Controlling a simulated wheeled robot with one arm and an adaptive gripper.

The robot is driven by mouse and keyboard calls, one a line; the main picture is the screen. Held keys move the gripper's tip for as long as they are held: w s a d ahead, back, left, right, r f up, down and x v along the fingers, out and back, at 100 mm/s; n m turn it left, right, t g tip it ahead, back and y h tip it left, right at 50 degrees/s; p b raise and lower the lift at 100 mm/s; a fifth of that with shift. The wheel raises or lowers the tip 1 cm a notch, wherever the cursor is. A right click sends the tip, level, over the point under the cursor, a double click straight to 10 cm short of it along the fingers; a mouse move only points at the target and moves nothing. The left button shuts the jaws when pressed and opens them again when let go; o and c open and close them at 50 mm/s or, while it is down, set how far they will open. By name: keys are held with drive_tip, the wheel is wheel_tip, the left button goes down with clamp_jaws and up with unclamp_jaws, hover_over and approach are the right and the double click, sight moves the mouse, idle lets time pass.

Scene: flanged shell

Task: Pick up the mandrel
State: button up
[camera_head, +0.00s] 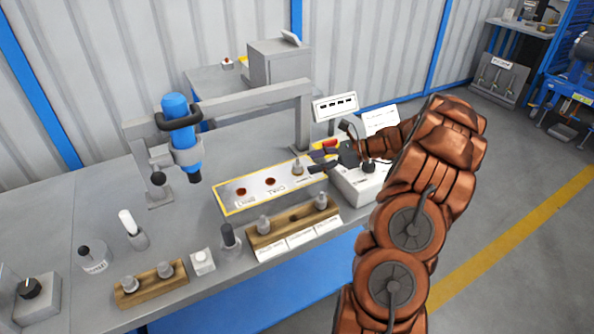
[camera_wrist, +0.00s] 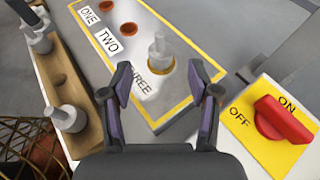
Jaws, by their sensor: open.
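Which part is the mandrel is not marked in either view. A pale metal stepped part (camera_head: 298,167) stands upright at the station marked THREE on the yellow-edged panel (camera_head: 225,205). In the wrist view the same part (camera_wrist: 160,52) is ahead of my gripper, roughly between the lines of the fingers, its base on an orange-brown spot. My gripper (camera_head: 314,181) is open and empty; in the wrist view its fingers (camera_wrist: 160,76) are spread on both sides, apart from the part. Other candidates are metal parts in the wooden rack (camera_head: 293,224) and a dark-topped cylinder (camera_head: 229,240).
A red ON/OFF switch (camera_wrist: 283,118) is close right of my gripper. A blue tool (camera_head: 179,125) hangs on a grey frame at left. A second wooden rack (camera_head: 150,291), a white block (camera_head: 203,262) and a white-topped cylinder (camera_head: 132,228) stand front left. Spots ONE and TWO look empty.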

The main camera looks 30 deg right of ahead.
sight(301, 165)
drive_tip(key=x, duration=0.4)
drive_tip(key=shift+w+a+f+p, duration=0.15)
drive_tip(key=shift+w+a+p, duration=0.1)
drive_tip(key=shift+p, duration=0.1)
clamp_jaws()
idle(0.4)
